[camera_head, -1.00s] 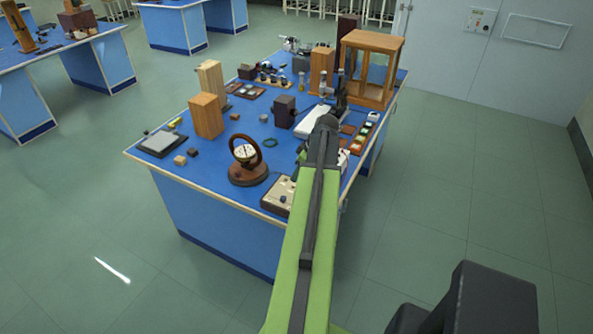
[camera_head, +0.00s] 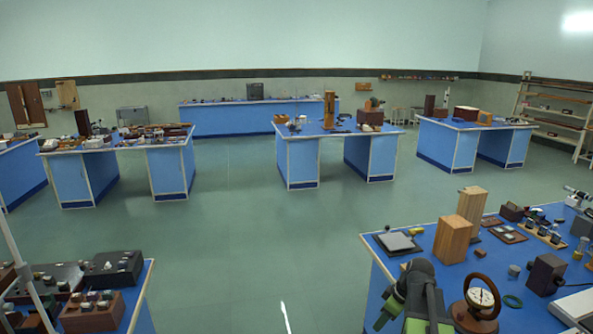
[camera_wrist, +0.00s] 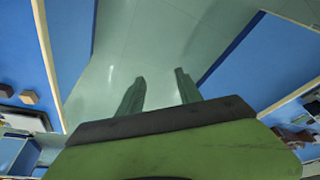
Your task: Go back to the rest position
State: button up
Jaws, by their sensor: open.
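My gripper (camera_wrist: 159,76) shows in the wrist view with its two dark fingers apart and nothing between them. It points over the green floor, with blue bench sides to the left and right. In the head view the green and black end of my arm (camera_head: 412,296) is at the lower right, in front of the near right bench (camera_head: 372,262).
The near right bench holds a wooden block (camera_head: 453,240), a dial instrument (camera_head: 479,300) and a grey-topped pad (camera_head: 396,242). Another bench with dark boxes (camera_head: 114,268) is at lower left. Open floor (camera_head: 240,235) lies between, with several blue benches behind.

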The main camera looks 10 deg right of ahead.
jog(key=a+f+g+b, duration=0.1)
jog(key=a+f+g, duration=0.15)
jog(key=a, duration=2.15)
jog(key=s+m, duration=0.1)
jog(key=m, duration=0.1)
jog(key=s+a+m+h, duration=0.1)
jog(key=s+m, duration=0.1)
jog(key=m, duration=0.1)
jog(key=s+a+m+h, duration=0.1)
jog(key=m, duration=0.1)
jog(key=shift+s+a+f+g+b, duration=0.1)
jog(key=shift+s+f+g+b, duration=0.2)
jog(key=shift+s+f, duration=0.1)
